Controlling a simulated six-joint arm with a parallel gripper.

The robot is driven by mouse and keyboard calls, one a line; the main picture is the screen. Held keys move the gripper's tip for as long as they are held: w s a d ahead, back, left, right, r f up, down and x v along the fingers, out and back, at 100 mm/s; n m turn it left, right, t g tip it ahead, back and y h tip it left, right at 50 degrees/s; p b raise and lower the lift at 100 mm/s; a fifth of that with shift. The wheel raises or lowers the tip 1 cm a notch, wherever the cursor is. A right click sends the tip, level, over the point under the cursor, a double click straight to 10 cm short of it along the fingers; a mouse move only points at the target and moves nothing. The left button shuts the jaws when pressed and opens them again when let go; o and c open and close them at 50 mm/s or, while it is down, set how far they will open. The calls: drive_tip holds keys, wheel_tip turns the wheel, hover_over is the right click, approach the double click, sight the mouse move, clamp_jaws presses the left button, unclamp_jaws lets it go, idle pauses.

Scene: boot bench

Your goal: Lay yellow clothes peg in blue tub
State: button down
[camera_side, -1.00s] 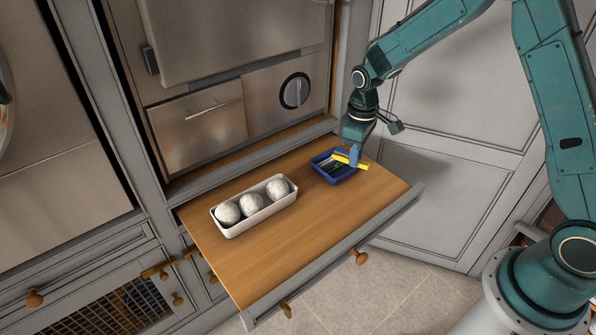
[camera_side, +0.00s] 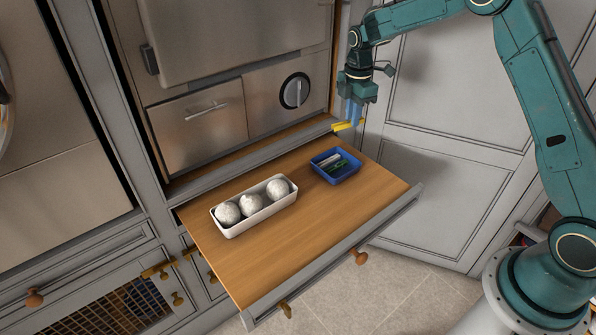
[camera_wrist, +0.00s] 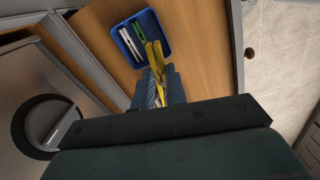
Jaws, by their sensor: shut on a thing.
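The yellow clothes peg (camera_side: 344,126) is held in my gripper (camera_side: 353,112), which is shut on it, raised above the board. In the wrist view the yellow peg (camera_wrist: 155,60) points up the picture between the fingertips (camera_wrist: 160,84). The blue tub (camera_side: 345,174) stands on the wooden board below, with green and white pegs (camera_side: 334,161) lying in it. In the wrist view the tub (camera_wrist: 163,33) shows its white and green pegs, and the yellow peg overlaps its lower right edge in the picture.
A white tray (camera_side: 234,231) with three pale balls (camera_side: 252,205) stands left of the tub on the wooden board (camera_side: 262,262). The steel appliance front with a round knob (camera_side: 295,92) rises behind. The board's front right part is clear.

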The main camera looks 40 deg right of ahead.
sight(348, 154)
drive_tip(key=shift+w+d+r+n, duration=0.25)
drive_tip(key=shift+w+d+n, duration=0.15)
drive_tip(key=shift+n, duration=0.2)
drive_tip(key=shift+w+d+r+n, duration=0.25)
drive_tip(key=shift+d+n, duration=0.2)
drive_tip(key=shift+n, duration=0.15)
wheel_tip(348, 154, down, 16)
drive_tip(key=shift+r, duration=0.15)
drive_tip(key=shift+f, duration=2.15)
drive_tip(key=shift+f, duration=0.1)
drive_tip(key=c, duration=1.8)
unclamp_jaws()
drive_tip(key=shift+c, duration=0.2)
drive_tip(key=shift+o, duration=0.7)
